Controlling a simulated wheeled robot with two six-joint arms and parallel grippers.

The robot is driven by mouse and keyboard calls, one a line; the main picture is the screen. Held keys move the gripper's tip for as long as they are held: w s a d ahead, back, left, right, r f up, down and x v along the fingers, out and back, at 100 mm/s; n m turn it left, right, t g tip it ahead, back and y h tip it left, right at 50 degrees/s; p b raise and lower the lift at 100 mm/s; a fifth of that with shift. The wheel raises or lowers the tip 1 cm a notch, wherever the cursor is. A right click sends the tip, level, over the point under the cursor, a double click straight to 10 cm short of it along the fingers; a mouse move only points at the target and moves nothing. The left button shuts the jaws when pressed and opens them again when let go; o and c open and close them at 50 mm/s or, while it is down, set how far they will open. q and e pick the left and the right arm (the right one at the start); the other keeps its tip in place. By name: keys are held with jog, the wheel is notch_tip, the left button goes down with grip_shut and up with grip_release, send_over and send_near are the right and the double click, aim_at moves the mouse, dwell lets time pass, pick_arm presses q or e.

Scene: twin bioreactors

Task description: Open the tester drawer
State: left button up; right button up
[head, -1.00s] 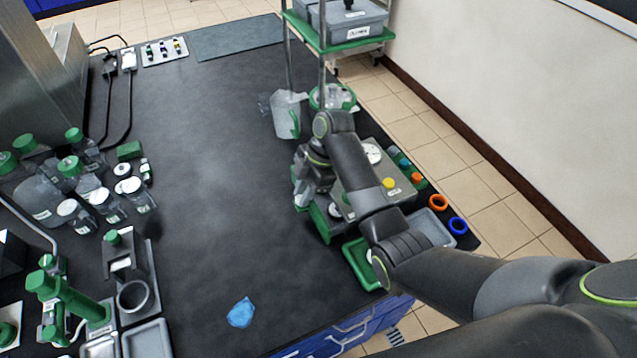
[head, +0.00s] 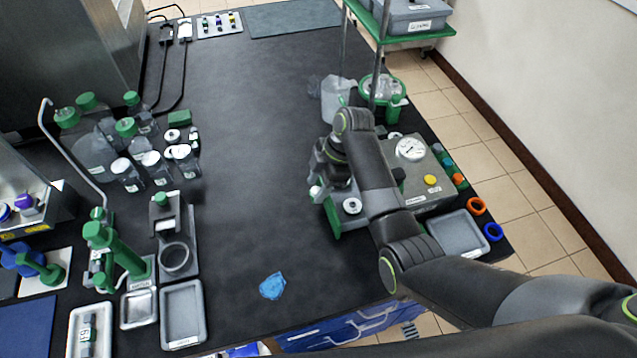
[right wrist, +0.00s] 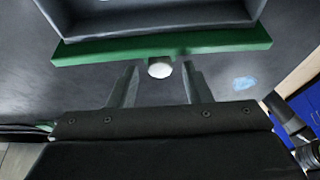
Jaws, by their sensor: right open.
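The tester (head: 410,190) is a grey box with a round gauge and a yellow button, on the right of the bench. Its drawer (head: 333,215) has a green front and stands out from the tester's left side. In the right wrist view the drawer front (right wrist: 100,50) spans the top, with a grey tray behind it and a round white knob (right wrist: 160,70) at its middle. My right gripper (right wrist: 160,85) is open, its fingers either side of the knob with gaps showing. In the head view my right gripper (head: 318,180) is at the drawer's left end. My left gripper is not in view.
A blue crumpled piece (head: 272,286) lies near the bench's front edge. A grey tray (head: 458,235) and coloured rings stand right of the tester, and a clear jug (head: 337,98) behind it. Bottles (head: 95,150) crowd the left. The bench middle is clear.

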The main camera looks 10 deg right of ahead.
jog(key=p+v, duration=0.8)
jog(key=v, duration=0.9)
jog(key=shift+r, duration=0.2)
jog(key=shift+d, duration=0.1)
